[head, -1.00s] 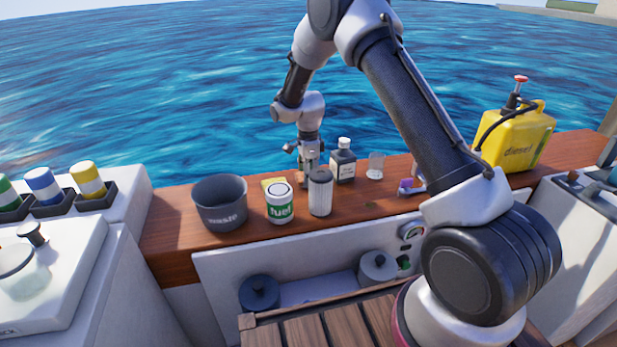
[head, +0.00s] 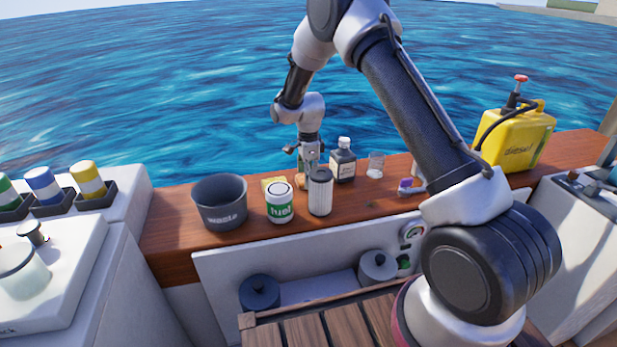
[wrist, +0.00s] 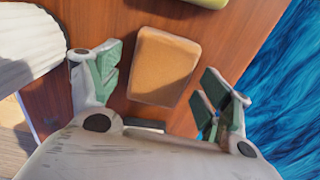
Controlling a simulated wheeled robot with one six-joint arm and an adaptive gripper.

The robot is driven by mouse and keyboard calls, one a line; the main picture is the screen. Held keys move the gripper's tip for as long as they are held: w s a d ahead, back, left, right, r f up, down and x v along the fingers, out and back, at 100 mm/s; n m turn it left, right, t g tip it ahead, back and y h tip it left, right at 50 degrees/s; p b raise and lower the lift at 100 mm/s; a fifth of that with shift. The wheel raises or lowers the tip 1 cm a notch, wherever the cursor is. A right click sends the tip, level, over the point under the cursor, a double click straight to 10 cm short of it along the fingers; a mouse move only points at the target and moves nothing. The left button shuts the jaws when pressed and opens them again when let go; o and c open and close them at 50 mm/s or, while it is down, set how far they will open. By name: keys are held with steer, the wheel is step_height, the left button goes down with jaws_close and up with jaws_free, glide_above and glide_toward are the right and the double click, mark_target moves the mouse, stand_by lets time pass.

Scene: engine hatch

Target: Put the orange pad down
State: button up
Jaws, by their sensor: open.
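The orange pad (wrist: 163,67) lies flat on the wooden counter in the wrist view, tilted slightly in the picture. My gripper (wrist: 158,88) is open, with one green-padded finger on each side of the pad and a gap of wood showing on both sides. The fingers do not appear to touch it. In the head view my gripper (head: 309,163) points down at the counter behind the white pleated filter (head: 320,192), which hides much of that spot. The filter also shows in the wrist view (wrist: 27,45), at the left.
A yellow block (head: 271,182) is partly hidden behind the can. A dark bottle (head: 343,162) and a clear glass (head: 375,165) stand to the right. Water lies beyond the counter edge.

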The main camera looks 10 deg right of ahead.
steer(key=s+d+r+n+t, duration=0.1)
steer(key=s+d+r+n, duration=0.15)
steer(key=r, duration=0.85)
steer(key=s+d+r+n, duration=0.1)
steer(key=s+d+r, duration=0.15)
steer(key=r, duration=0.85)
steer(key=s+d+r+n+t, duration=0.1)
steer(key=s+d+r+n, duration=0.15)
steer(key=s+r, duration=0.3)
steer(key=s+d+r+n, duration=0.2)
steer(key=s+r+n, duration=0.1)
steer(key=s+r, duration=0.3)
steer(key=s+d+n+t, duration=0.1)
steer(key=s+n, duration=0.3)
steer(key=s, duration=0.7)
steer(key=s+d+n+t, duration=0.1)
steer(key=s+d+n, duration=0.3)
steer(key=s, duration=0.8)
steer(key=shift+s+d+f+n, duration=0.2)
steer(key=shift+s+n, duration=0.1)
steer(key=shift+n, duration=0.2)
steer(key=shift+o, duration=0.5)
steer(key=shift+w+r, duration=0.1)
